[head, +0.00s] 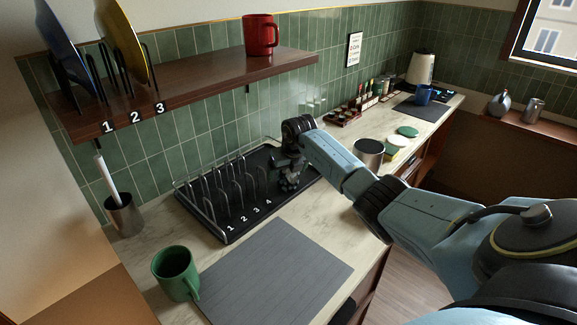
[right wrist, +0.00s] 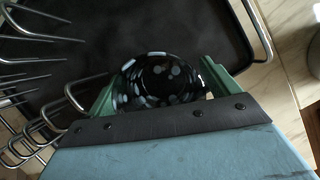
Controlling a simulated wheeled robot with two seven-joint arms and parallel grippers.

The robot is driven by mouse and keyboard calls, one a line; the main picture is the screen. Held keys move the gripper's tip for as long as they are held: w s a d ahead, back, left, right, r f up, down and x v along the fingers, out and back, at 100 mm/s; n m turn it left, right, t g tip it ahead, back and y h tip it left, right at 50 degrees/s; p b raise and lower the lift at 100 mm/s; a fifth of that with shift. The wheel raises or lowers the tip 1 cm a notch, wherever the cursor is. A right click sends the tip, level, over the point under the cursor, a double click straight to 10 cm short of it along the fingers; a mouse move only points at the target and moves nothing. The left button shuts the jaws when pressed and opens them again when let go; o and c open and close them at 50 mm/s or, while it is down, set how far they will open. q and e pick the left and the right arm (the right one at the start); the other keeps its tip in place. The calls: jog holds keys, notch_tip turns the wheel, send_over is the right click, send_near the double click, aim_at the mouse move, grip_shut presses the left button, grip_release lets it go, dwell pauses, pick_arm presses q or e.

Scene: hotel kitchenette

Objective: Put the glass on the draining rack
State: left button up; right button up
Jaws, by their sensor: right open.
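The glass is dark with pale spots and shows in the right wrist view (right wrist: 160,82) between the fingers of my right gripper (right wrist: 162,88). The fingers stand apart on either side of it, and the gripper is open. In the head view my right gripper (head: 289,168) is low over the right end of the draining rack (head: 224,232), a black tray with upright wire dividers. The glass (head: 290,183) shows there just under the gripper, over the bare part of the tray, and seems to stand on it. My left gripper is not in view.
A grey mat (head: 275,278) and a green mug (head: 176,272) lie in front of the rack. A utensil holder (head: 124,215) stands at its left. A shelf (head: 200,85) with plates and a red mug (head: 261,35) hangs above. A dark canister (head: 369,154) stands to the right.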

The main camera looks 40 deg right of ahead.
jog(key=v, duration=1.2)
